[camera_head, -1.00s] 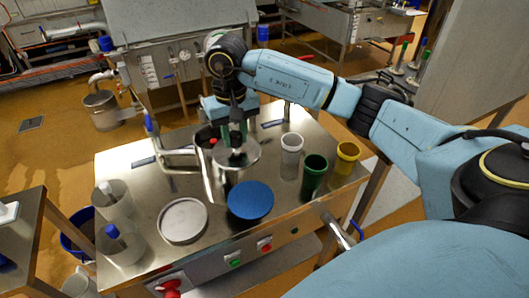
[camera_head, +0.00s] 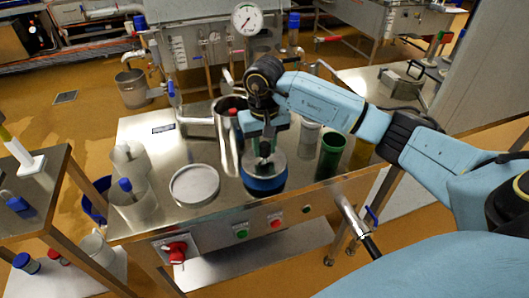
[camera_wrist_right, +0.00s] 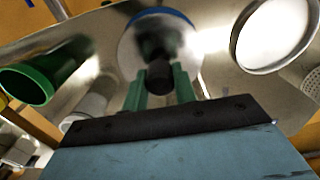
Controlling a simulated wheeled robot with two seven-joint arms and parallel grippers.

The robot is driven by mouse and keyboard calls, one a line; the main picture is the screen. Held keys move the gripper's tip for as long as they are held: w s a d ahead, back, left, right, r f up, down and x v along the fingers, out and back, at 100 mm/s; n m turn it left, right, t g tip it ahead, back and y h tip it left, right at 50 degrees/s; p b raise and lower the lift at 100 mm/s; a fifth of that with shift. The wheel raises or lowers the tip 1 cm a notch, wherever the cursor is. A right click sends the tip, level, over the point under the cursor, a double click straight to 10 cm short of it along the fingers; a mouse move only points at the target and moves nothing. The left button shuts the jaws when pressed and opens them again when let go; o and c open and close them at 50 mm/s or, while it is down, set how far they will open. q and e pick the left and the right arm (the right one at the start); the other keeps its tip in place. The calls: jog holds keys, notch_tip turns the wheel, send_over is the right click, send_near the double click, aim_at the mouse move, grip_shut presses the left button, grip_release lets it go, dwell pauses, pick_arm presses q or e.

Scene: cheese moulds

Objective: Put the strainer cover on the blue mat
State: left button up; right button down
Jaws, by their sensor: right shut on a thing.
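The strainer cover (camera_head: 279,165) is a grey metal disc with a dark knob (camera_wrist_right: 160,78). My right gripper (camera_head: 264,151) points down and is shut on that knob; its two green fingers stand on either side of it in the wrist view. The round blue mat (camera_head: 266,187) lies on the metal table, directly below the cover, and mostly hidden by it. In the wrist view a blue rim of the mat (camera_wrist_right: 177,15) shows past the cover's far edge. I cannot tell whether the cover touches the mat. My left gripper is not in view.
A pale round dish (camera_head: 194,184) lies left of the mat. A white cup (camera_head: 309,138), a green cup (camera_head: 330,155) and a yellow cup (camera_head: 360,153) stand to the right. Clear cylinders (camera_head: 133,203) stand at the left.

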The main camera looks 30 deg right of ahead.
aim_at(264, 144)
notch_tip(264, 144, down, 2)
jog(key=shift+f, duration=0.15)
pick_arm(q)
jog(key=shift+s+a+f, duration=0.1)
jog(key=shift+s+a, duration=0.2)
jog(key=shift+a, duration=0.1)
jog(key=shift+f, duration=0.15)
pick_arm(e)
jog(key=shift+f, duration=0.1)
jog(key=c, duration=1.1)
grip_release()
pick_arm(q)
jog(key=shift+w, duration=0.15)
pick_arm(e)
notch_tip(264, 144, up, 12)
jog(key=shift+f+p, duration=0.1)
jog(key=shift+p, duration=0.2)
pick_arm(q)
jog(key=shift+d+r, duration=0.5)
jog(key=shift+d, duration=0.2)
pick_arm(e)
jog(key=shift+r, duration=0.25)
